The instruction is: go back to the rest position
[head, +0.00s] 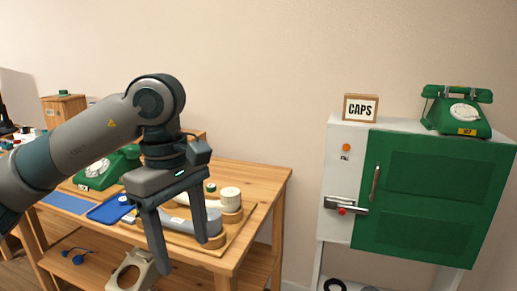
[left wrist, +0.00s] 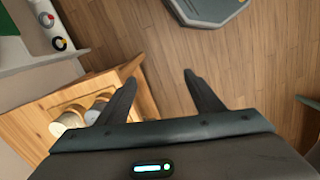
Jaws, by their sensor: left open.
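My left arm reaches in from the left in the head view. Its gripper (head: 183,254) points down in front of the wooden table's right end, with its two fingers spread apart and nothing between them. In the left wrist view the same gripper (left wrist: 161,80) is open and empty, with wooden floor beyond the fingers. My right gripper does not show. A green dial phone (head: 100,172) stands on the table, partly hidden behind my arm. Another green dial phone (head: 459,113) stands on top of the cabinet at the right.
The wooden table (head: 262,176) bears a wooden tray (head: 237,238) with pale round parts, and a blue tray (head: 105,211). A beige part (head: 146,277) shows below the gripper.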

